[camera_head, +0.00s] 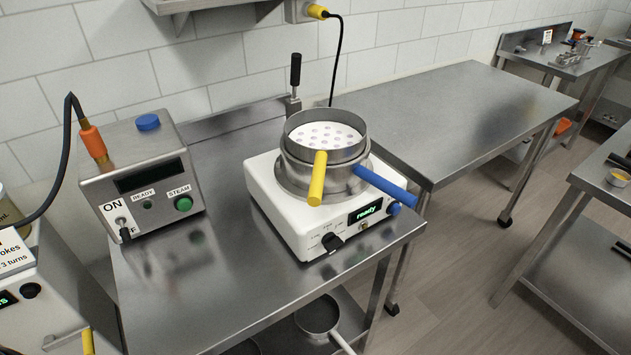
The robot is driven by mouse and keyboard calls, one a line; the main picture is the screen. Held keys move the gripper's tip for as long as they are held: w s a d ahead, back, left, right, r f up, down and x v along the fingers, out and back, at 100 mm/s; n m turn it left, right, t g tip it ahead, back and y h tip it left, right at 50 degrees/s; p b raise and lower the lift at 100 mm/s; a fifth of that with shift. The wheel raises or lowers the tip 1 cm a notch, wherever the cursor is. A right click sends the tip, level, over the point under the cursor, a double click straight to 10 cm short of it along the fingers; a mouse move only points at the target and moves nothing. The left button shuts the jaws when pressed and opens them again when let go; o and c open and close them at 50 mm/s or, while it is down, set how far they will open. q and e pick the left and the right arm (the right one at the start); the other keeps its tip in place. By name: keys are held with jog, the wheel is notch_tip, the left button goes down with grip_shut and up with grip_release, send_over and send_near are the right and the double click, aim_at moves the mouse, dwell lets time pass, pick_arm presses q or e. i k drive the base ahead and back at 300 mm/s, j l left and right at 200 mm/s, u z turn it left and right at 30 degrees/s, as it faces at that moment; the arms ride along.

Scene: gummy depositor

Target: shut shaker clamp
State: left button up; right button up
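The shaker (290,222) is a white box on the steel table, with a display reading "ready", a black knob and a blue knob. A round steel sieve (292,125) sits on top, with a perforated white disc inside. A yellow handle (317,180) points toward the front and a blue handle (390,187) toward the right. Behind the sieve an upright lever with a black grip (295,70) stands on a small metal bracket; it appears to be the clamp. Its lower part is partly hidden behind the sieve. Neither of my grippers is in view.
A steel steam box (143,180) with an ON switch and green button stands left of the shaker, its hose rising at left. A white machine (50,300) is at lower left. A pan (317,315) lies on the lower shelf. The right table (450,110) is bare.

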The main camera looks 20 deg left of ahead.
aim_at(294, 72)
jog(key=i+l+u, duration=0.15)
jog(key=l+u, duration=0.25)
jog(key=i+l+u, duration=0.15)
jog(key=l+u, duration=0.2)
jog(key=i+l+u, duration=0.1)
jog(key=l+u, duration=0.3)
jog(key=j, duration=0.1)
